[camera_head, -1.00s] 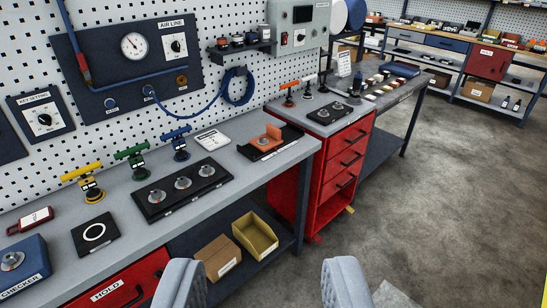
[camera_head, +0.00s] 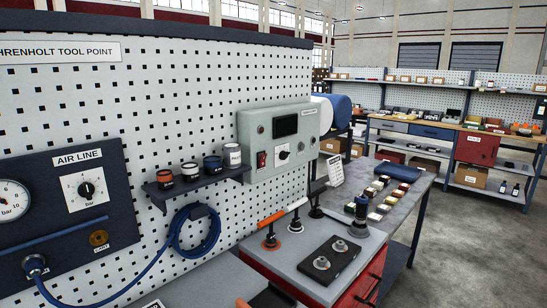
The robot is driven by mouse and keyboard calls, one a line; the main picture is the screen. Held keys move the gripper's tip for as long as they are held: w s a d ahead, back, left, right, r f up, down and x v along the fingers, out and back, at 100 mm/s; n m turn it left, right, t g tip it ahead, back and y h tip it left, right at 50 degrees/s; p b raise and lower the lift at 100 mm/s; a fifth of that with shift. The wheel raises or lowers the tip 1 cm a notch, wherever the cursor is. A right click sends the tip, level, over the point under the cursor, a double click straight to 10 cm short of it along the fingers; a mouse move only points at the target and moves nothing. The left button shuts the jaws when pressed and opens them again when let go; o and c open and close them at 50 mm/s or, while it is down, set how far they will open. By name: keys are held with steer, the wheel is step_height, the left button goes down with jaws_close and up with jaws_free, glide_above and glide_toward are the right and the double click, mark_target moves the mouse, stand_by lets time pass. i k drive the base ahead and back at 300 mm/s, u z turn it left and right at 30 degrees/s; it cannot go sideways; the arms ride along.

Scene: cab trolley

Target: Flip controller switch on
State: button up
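The controller (camera_head: 272,140) is a pale grey-green box fixed to the white pegboard in the middle of the view. It has a dark screen (camera_head: 285,126), a red rocker switch (camera_head: 262,160) at its lower left and a black-and-white dial (camera_head: 284,153) to the right of the switch. The switch is small here, and I cannot tell which way it is set. My gripper is out of the picture, so I cannot see its fingers or how far they are from the controller.
A shelf (camera_head: 196,180) with several small cans juts out left of the controller. A coiled blue hose (camera_head: 194,232) hangs below it. A red cabinet (camera_head: 350,289) below carries upright-handled tools and a dark plate (camera_head: 328,262). Open floor lies at the right.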

mark_target(262, 160)
steer(key=u, duration=0.05)
steer(key=k, duration=1.25)
steer(key=z, duration=0.55)
steer(key=i, duration=2.35)
steer(key=u, duration=0.85)
